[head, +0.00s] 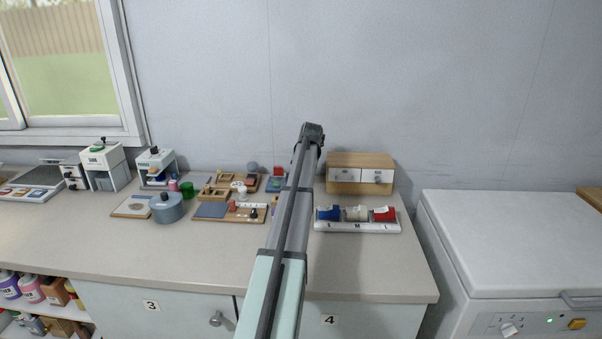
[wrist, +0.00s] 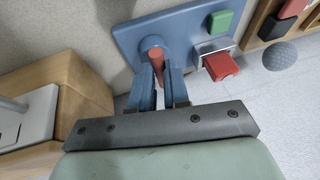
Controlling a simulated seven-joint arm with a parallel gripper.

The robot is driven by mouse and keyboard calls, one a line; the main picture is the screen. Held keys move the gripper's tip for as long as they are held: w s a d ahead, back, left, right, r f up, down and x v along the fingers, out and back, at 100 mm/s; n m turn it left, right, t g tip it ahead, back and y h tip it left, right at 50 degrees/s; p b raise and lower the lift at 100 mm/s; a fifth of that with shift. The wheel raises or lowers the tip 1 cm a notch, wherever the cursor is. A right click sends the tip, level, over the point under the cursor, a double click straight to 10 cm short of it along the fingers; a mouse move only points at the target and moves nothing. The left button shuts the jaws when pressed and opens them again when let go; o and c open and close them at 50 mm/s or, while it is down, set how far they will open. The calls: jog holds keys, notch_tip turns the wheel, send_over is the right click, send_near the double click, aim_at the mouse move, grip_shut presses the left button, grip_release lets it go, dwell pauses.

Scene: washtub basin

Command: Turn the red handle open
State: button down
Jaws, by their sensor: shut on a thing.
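The red handle (wrist: 157,60) shows in the wrist view as a short red rod standing on a blue board (wrist: 128,35). My gripper (wrist: 161,78) has its two blue fingers on either side of the rod, shut on it. The rod's lower part is hidden between the fingers. In the head view my own arm hides the gripper; the blue board (head: 273,186) shows just left of the arm, with a small red part on it.
The board also carries a green block (wrist: 220,22) and a red piece on a metal bracket (wrist: 221,66). A wooden drawer box (head: 360,160) and a tray of spools (head: 357,226) stand to the right. A grey-blue ball (wrist: 280,55) lies close by. The counter front is clear.

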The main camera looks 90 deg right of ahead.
dwell(0.3)
jog(key=c, duration=1.1)
grip_release()
jog(key=v, duration=1.3)
jog(key=shift+a+r, duration=0.25)
jog(key=shift+r, duration=0.1)
jog(key=shift+s, duration=0.1)
